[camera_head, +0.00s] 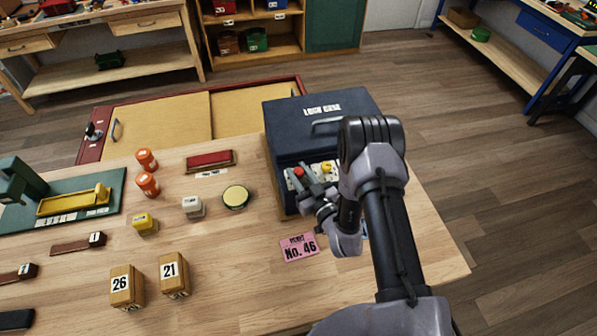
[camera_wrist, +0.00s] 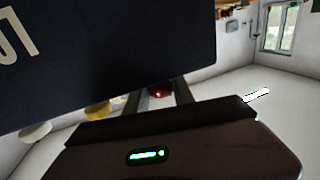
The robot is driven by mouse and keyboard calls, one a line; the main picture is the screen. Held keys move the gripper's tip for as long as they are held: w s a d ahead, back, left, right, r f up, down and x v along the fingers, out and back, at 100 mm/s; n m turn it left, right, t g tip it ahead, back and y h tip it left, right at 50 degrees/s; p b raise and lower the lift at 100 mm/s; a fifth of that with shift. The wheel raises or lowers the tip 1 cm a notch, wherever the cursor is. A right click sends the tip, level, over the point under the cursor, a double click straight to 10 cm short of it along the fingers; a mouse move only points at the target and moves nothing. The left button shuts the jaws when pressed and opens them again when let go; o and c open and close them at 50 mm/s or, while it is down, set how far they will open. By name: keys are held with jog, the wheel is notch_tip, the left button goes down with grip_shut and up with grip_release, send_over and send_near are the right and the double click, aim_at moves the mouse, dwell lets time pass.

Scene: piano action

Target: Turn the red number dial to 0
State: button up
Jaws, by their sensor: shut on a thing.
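The dark blue case (camera_head: 300,120) stands at the right side of the wooden table, with a handle on its lid. The red dial (camera_head: 298,173) sits on its pale front panel, left of a yellow dial (camera_head: 327,168). My gripper (camera_head: 303,178) is at the red dial. In the wrist view the red dial (camera_wrist: 160,92) shows between my two fingers (camera_wrist: 163,97), which are shut on it. The yellow dial (camera_wrist: 97,110) and a white dial (camera_wrist: 35,131) are to its left there. The red dial's digits cannot be read. My arm covers the right part of the panel.
A pink No. 46 card (camera_head: 299,247) lies in front of the case. Left of it are a round yellow-topped tin (camera_head: 236,197), a white block (camera_head: 193,207), wooden blocks marked 26 (camera_head: 126,287) and 21 (camera_head: 173,275), and orange jars (camera_head: 148,184).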

jog(key=shift+a+h+b, duration=0.1)
jog(key=shift+h+b, duration=0.2)
jog(key=shift+b, duration=0.15)
grip_shut()
jog(key=m+h+b, duration=0.1)
jog(key=b, duration=0.1)
jog(key=m+t+h+b, duration=0.1)
jog(key=h+b, duration=0.1)
jog(key=b, duration=0.1)
jog(key=shift+a+f+m+t+h, duration=0.1)
jog(key=shift+f+m+t+h, duration=0.2)
jog(key=shift+f+m, duration=0.1)
jog(key=m+h+b, duration=0.2)
jog(key=h+b, duration=0.2)
jog(key=b, duration=0.2)
jog(key=shift+m, duration=0.4)
jog(key=m+h+b, duration=0.3)
jog(key=h+b, duration=0.2)
jog(key=shift+r+h+b, duration=0.15)
jog(key=shift+h+b, duration=0.15)
jog(key=shift+b, duration=0.05)
jog(key=m+g+h+b, duration=0.1)
jog(key=h, duration=0.1)
jog(key=m+g+h+b, duration=0.1)
jog(key=m+h+b, duration=0.1)
jog(key=shift+r+g, duration=0.2)
jog(key=shift+g, duration=0.1)
jog(key=shift+r+m, duration=0.1)
jog(key=shift+m, duration=0.2)
